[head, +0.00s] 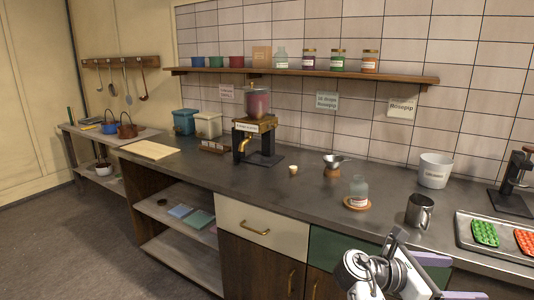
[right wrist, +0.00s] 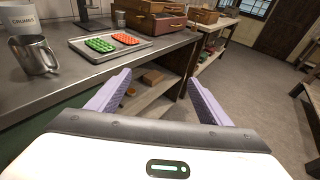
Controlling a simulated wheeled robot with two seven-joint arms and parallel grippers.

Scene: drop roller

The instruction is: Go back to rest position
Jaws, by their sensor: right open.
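My right gripper (head: 448,277) is at the lower right in the head view, in front of the counter's front edge. Its two lilac fingers are apart with nothing between them. In the right wrist view the open gripper (right wrist: 157,88) points past the counter edge towards open shelves and floor. My left gripper is not in view. The counter (head: 310,190) runs across the head view. A steel mug (head: 419,211) stands on it near my right arm, and it also shows in the right wrist view (right wrist: 36,56).
A glass bottle (head: 358,190) stands on a round wooden coaster. A brass-tapped dispenser (head: 257,125) stands further back. A metal tray (head: 470,234) with green and red moulds lies at right. Other items are a white tub (head: 435,170) and a wall shelf (head: 300,73) of jars. Floor before the counter is clear.

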